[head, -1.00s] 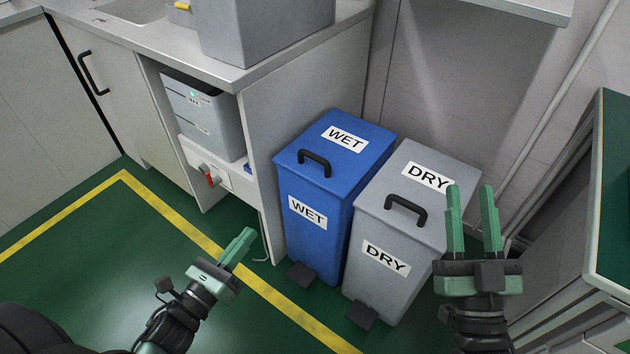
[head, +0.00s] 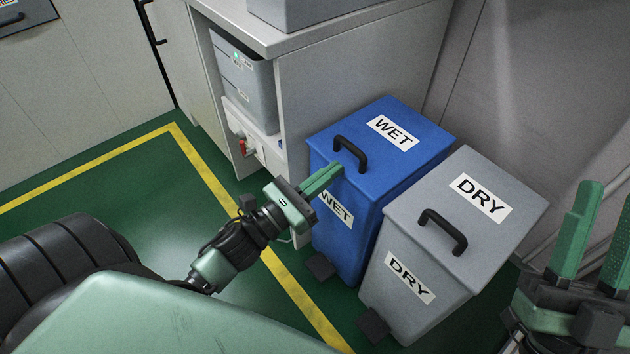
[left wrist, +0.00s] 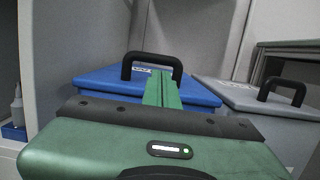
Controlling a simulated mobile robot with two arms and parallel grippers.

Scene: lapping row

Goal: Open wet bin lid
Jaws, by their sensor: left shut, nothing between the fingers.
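The blue WET bin (head: 348,235) stands beside the counter, its blue lid (head: 415,157) down and shut. A black arched handle (head: 351,152) sits near the lid's front edge; it also shows in the left wrist view (left wrist: 152,57). My left gripper (head: 335,172) is shut and empty, its fingertips at the lid's front edge, just below the handle. In the left wrist view its fingers (left wrist: 161,82) point toward the handle. I cannot tell whether they touch the lid. My right gripper (head: 598,235) is open at the right edge, to the right of the grey bin, partly cut off.
The grey DRY bin (head: 405,285), with its own black handle (head: 443,231), stands right next to the blue bin. Black pedals (head: 320,266) stick out at the bins' feet. The counter side panel (head: 350,85) rises behind. Green floor (head: 150,190) with yellow lines is free at left.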

